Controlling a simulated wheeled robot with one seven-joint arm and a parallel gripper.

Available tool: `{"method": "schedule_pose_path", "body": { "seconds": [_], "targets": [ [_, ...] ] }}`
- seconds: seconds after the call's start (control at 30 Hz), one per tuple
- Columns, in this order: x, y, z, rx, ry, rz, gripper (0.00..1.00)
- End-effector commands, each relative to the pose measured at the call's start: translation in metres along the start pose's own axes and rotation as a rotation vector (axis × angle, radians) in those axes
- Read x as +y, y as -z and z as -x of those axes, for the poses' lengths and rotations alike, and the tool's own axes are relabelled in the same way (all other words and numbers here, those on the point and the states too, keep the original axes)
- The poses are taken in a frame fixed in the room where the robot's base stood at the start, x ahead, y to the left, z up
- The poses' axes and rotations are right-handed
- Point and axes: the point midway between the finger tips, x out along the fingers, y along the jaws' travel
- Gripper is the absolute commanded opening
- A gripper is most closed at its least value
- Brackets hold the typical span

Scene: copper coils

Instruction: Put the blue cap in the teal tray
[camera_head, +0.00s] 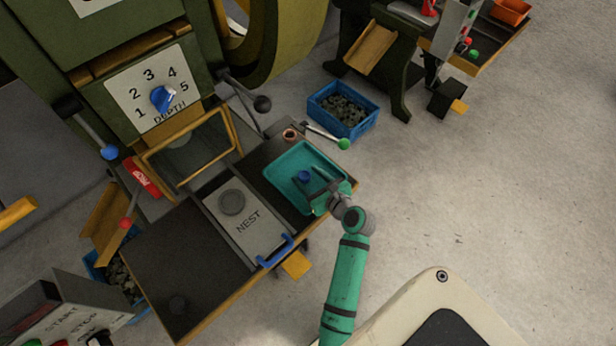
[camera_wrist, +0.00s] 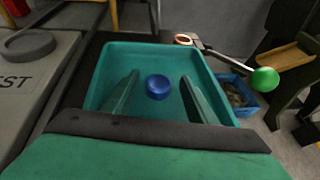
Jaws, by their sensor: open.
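The blue cap (camera_head: 304,176) lies inside the teal tray (camera_head: 290,202), near the middle of its floor; nothing holds it. It also shows in the wrist view as a round blue cap (camera_wrist: 158,86) on the floor of the teal tray (camera_wrist: 150,48). My gripper (camera_head: 322,186) is over the right side of the tray, with its fingers reaching in toward the cap. In the wrist view my gripper (camera_wrist: 157,90) has its two fingers spread wide, one on each side of the cap and apart from it.
A grey plate marked NEST (camera_head: 245,220) with a blue handle (camera_head: 275,252) is left of the tray. A copper ring (camera_head: 290,135) and a green-knobbed lever (camera_head: 343,143) are behind the tray. A blue bin (camera_head: 343,109) of dark pieces stands on the floor beyond.

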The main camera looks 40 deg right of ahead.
Motion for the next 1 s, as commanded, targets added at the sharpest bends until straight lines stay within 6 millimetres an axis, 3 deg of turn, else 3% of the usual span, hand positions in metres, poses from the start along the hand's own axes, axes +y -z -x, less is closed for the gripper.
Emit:
{"method": "schedule_pose_path", "body": {
  "seconds": [0.17, 0.6, 0.8, 1.0],
  "targets": [
    [0.000, 0.000, 0.021, 0.000, 0.001, 0.000, 0.52],
    [0.000, 0.000, 0.103, 0.000, 0.002, -0.001, 0.52],
    [0.000, 0.000, 0.118, 0.000, 0.001, 0.000, 0.52],
    [0.000, 0.000, 0.120, 0.000, 0.000, 0.000, 0.52]
  ]
}}
